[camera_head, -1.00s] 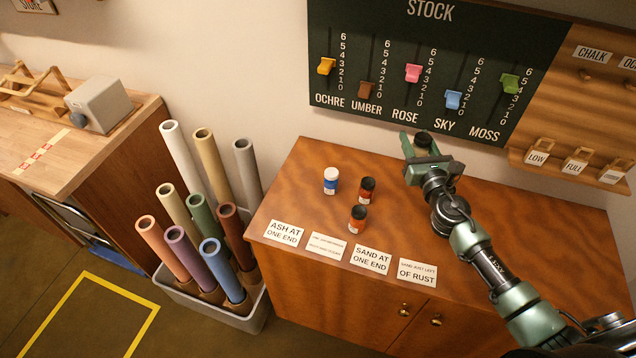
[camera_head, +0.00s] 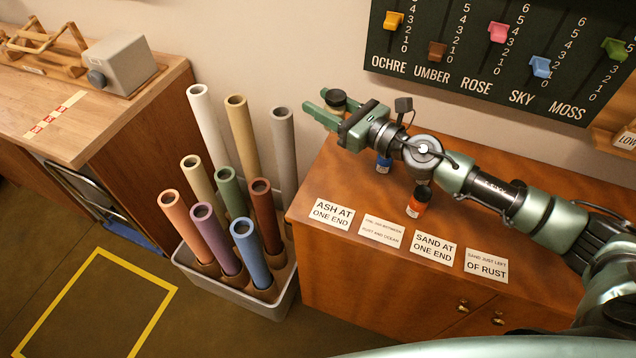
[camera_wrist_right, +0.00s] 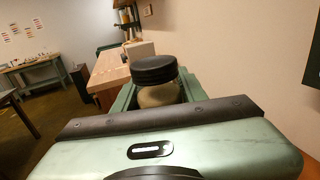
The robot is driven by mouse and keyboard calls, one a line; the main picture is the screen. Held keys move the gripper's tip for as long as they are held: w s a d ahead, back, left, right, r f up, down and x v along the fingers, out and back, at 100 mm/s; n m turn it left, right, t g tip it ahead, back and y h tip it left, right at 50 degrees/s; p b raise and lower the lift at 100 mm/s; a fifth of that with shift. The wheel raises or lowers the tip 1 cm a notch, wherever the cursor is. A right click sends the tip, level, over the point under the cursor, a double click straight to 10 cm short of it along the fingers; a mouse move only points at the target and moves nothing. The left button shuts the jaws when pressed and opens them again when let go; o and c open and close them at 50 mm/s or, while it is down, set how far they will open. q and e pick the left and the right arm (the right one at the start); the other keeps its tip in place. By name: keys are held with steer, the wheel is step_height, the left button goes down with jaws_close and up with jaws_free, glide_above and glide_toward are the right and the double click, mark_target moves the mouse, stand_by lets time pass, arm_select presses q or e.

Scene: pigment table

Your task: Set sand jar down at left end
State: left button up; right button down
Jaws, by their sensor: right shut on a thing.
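The sand jar shows a black lid (camera_head: 336,97) in the head view. The right wrist view shows its black lid and tan body (camera_wrist_right: 158,93). My right gripper (camera_head: 331,108) is shut on the jar, above the left back end of the brown cabinet top (camera_head: 325,181). I cannot tell the height of the jar's base, as the fingers hide it. A blue jar (camera_head: 383,164) and an orange jar (camera_head: 418,202) stand to the right, partly behind my right arm. My left gripper is not in view.
Cards lie along the cabinet's front edge, such as "SAND AT ONE END" (camera_head: 434,249) and "ASH AT ONE END" (camera_head: 332,213). A bin of coloured tubes (camera_head: 256,304) stands left of the cabinet. The stock board (camera_head: 500,60) hangs behind. The top's left end looks bare.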

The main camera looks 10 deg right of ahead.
step_height(320, 180, down, 15)
steer(key=b, duration=0.7)
steer(key=shift+s+b, duration=0.15)
steer(key=shift+b, duration=0.15)
steer(key=shift+f+b, duration=0.65)
steer(key=shift+f, duration=1.75)
steer(key=shift+f, duration=0.2)
steer(key=c, duration=0.8)
jaws_free()
